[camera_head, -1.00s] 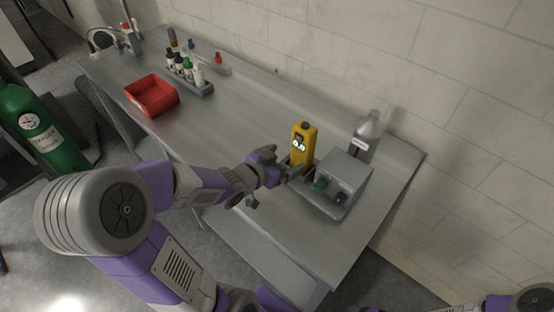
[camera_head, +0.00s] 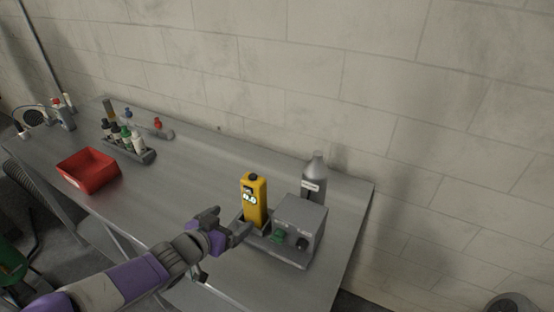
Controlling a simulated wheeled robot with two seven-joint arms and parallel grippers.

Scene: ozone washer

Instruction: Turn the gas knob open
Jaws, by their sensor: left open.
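A grey box-shaped unit (camera_head: 304,222) stands on the right part of the metal table. Its front carries a green knob (camera_head: 279,236) and a dark knob (camera_head: 302,243); I cannot tell from their look which is the gas knob. A yellow handheld meter (camera_head: 253,200) with a lit display stands upright in a holder just left of the unit. My left gripper (camera_head: 238,232) is open, in front of the meter's base and left of the green knob. I see nothing between its fingers. A green gas cylinder (camera_head: 12,285) is partly in view at the lower left edge. My right gripper is not in view.
A grey bottle (camera_head: 315,178) stands behind the unit, near the wall. A red bin (camera_head: 89,171) and a rack of small bottles (camera_head: 137,152) sit on the left of the metal table (camera_head: 185,180). The table's middle is clear.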

